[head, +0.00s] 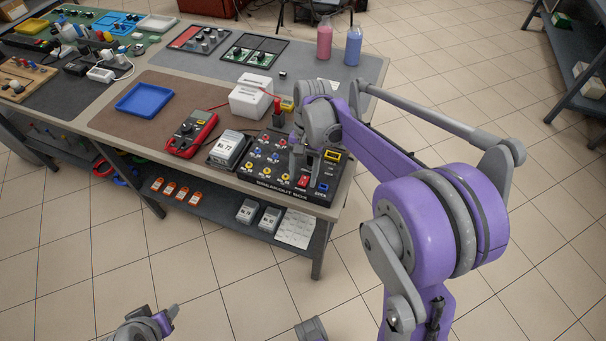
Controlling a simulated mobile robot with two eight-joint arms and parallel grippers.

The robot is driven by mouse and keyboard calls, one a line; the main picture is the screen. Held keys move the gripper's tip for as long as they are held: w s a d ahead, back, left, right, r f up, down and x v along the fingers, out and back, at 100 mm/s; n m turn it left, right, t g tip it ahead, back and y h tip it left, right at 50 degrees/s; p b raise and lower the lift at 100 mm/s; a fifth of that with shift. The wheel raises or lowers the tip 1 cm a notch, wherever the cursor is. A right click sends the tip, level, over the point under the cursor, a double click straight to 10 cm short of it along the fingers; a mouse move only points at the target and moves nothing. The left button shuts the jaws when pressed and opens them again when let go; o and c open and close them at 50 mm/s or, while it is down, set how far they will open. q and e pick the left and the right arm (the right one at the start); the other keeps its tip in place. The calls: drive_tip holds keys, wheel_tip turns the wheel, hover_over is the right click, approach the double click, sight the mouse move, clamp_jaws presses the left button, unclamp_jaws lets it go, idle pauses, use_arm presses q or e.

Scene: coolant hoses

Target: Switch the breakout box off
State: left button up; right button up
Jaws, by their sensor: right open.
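The breakout box (256,176) is a black panel with rows of yellow, red and blue knobs or sockets at the table's front right edge. A red switch (303,181) sits near its front, with a blue part (322,187) to its right. My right gripper (304,164) is open, pointing down over the right half of the box and hiding part of it. Whether its fingers touch the box cannot be told. The switch's position is too small to read. My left gripper (160,320) shows only partly at the bottom edge, away from the table; its jaws are unclear.
A grey battery-like block (229,149), a red multimeter (191,134) and a white box (251,97) with red leads stand close by the breakout box. A blue tray (145,100) lies left. Pink (324,40) and blue (353,46) bottles stand behind.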

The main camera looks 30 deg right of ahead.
sight(306, 177)
drive_tip(key=v, duration=1)
drive_tip(key=shift+r+p, duration=0.2)
drive_tip(key=shift+p, duration=0.15)
drive_tip(key=shift+s, duration=0.1)
drive_tip(key=s+a+f+n+t+p, duration=0.1)
drive_tip(key=s+a+n+t, duration=0.1)
drive_tip(key=s, duration=0.3)
drive_tip(key=s+a+f+n+t+h+p, duration=0.1)
drive_tip(key=s+a+f+n+t, duration=0.1)
drive_tip(key=s, duration=0.4)
drive_tip(key=s+a+f+n+t+h+p, duration=0.1)
drive_tip(key=s+a+f+n+t, duration=0.1)
drive_tip(key=s+a+n+t, duration=0.1)
drive_tip(key=s+a+n, duration=0.1)
drive_tip(key=s+n, duration=0.1)
drive_tip(key=shift+s+n, duration=0.4)
drive_tip(key=shift+a+f, duration=0.1)
drive_tip(key=shift+a, duration=0.05)
drive_tip(key=shift+c, duration=0.2)
